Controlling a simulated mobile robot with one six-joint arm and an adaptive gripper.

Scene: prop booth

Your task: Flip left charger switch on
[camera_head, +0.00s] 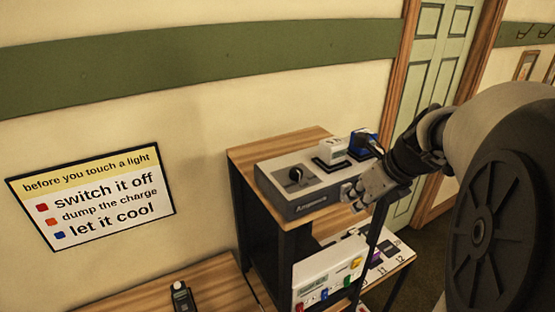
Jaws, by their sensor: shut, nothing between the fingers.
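A grey box (315,203) with a brand label on its front stands on a wooden-topped dark cabinet (262,150). It appears to be the charger. On its top, a black round knob (296,176) sits at the left, a white block (332,150) further right, and a blue block (362,143) at the right end. I cannot tell which part is the left switch. My gripper (354,194) is shut and empty at the box's front right, its fingers close to the front edge. Whether they touch the box cannot be told. My arm hides part of the right side.
A white box with coloured parts (325,272) stands on a lower shelf below my gripper. A dark handheld device (182,298) lies on a wooden table (222,288) at the lower left. A sign (95,198) hangs on the wall. A green door (432,75) is behind my arm.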

